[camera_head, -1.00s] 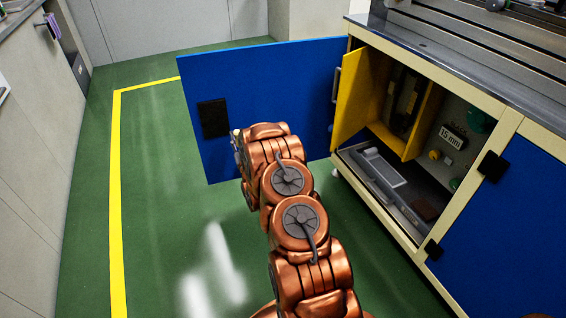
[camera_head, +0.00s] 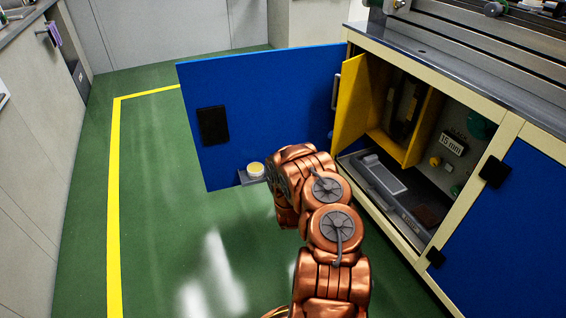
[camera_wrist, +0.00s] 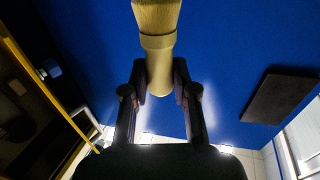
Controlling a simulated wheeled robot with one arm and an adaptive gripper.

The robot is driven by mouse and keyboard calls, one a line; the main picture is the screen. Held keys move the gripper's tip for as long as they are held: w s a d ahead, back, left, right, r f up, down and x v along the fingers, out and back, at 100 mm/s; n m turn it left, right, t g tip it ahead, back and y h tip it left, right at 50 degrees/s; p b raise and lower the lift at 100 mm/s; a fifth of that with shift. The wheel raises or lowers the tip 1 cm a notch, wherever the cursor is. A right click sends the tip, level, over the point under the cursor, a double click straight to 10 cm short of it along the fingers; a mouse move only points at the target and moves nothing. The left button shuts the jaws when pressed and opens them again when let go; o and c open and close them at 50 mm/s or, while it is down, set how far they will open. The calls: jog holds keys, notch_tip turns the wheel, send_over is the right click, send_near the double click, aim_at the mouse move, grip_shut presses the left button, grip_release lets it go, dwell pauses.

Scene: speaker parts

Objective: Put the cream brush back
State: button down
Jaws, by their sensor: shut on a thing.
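The cream brush (camera_wrist: 158,42) is clamped between the two dark fingers of my gripper (camera_wrist: 161,82) in the wrist view. Its bristle end points to the top of the picture and is cut off by the edge. Its narrower handle end lies between the fingertips. The blue cabinet door fills the background behind it. In the head view my copper arm reaches in front of the open door (camera_head: 260,105), and my gripper and the brush cannot be made out clearly there.
The cabinet stands open at the right. A second blue door (camera_head: 510,220) is shut. Green floor at the left is clear.

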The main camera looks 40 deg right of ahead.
jog(key=shift+s+d+f+b+x, duration=0.15)
jog(key=shift+b+x, duration=0.4)
jog(key=shift+x, duration=1.25)
jog(key=shift+s+d+f+b+x, duration=0.15)
jog(key=shift+b+x, duration=0.35)
jog(key=shift+x, duration=1.35)
jog(key=shift+d+f+b+x, duration=0.15)
jog(key=shift+b+x, duration=0.4)
jog(key=shift+x, duration=1.25)
notch_tip(320, 180, down, 4)
jog(key=shift+a+r+b, duration=0.15)
jog(key=shift+b, duration=0.65)
jog(key=shift+r, duration=0.1)
jog(key=c, duration=0.9)
grip_release()
